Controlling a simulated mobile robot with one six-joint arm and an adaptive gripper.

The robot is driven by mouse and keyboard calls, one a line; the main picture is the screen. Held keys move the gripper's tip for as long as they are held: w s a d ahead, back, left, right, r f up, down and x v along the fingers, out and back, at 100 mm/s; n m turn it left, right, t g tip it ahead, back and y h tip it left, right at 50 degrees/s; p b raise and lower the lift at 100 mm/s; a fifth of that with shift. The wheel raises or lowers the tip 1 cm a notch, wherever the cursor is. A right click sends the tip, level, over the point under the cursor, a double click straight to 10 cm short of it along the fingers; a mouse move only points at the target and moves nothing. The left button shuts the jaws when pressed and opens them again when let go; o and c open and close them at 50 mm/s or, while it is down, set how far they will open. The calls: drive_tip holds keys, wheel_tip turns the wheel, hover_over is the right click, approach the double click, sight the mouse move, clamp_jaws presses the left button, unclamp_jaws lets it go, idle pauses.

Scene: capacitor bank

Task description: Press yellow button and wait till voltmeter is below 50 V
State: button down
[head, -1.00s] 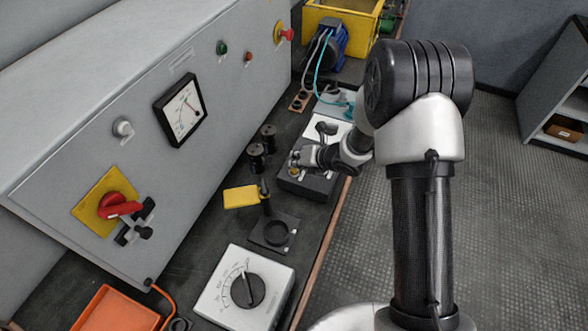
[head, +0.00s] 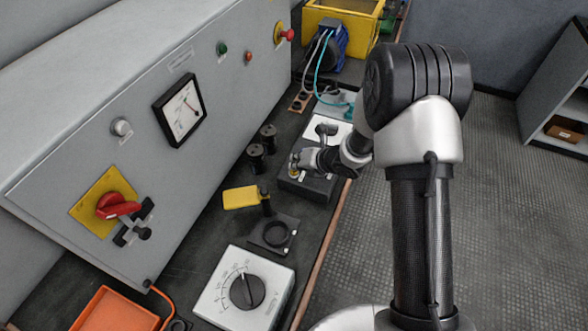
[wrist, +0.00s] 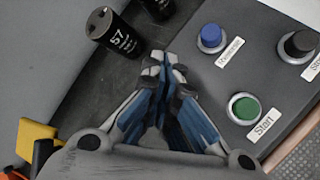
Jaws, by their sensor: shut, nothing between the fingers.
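The voltmeter (head: 181,107) is a white-faced dial in a black frame on the sloped grey cabinet. Its scale is too small to read. My gripper (head: 295,162) is shut and empty, over the left part of a dark button box (head: 322,187). In the wrist view my closed fingertips (wrist: 166,62) are beside the box's left edge. That view shows a blue button (wrist: 211,37), a black button (wrist: 299,43) and a green button (wrist: 245,108) labelled Start. A small yellowish spot (head: 294,174) shows just below the fingers in the head view; I cannot tell if it is the yellow button.
Two black cylinders (head: 256,157) stand left of the box. A white dial box (head: 225,300) and an orange tray (head: 112,312) are nearer. The cabinet carries a red rotary switch (head: 118,206) and a red emergency knob (head: 287,35).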

drive_tip(key=shift+f+b, duration=0.3)
drive_tip(key=shift+f, duration=0.25)
drive_tip(key=shift+r, duration=0.1)
idle(0.5)
drive_tip(key=shift+r+p, duration=0.85)
drive_tip(key=shift+r, duration=0.45)
wheel_tip(320, 180, up, 5)
drive_tip(key=p, duration=0.3)
idle(0.4)
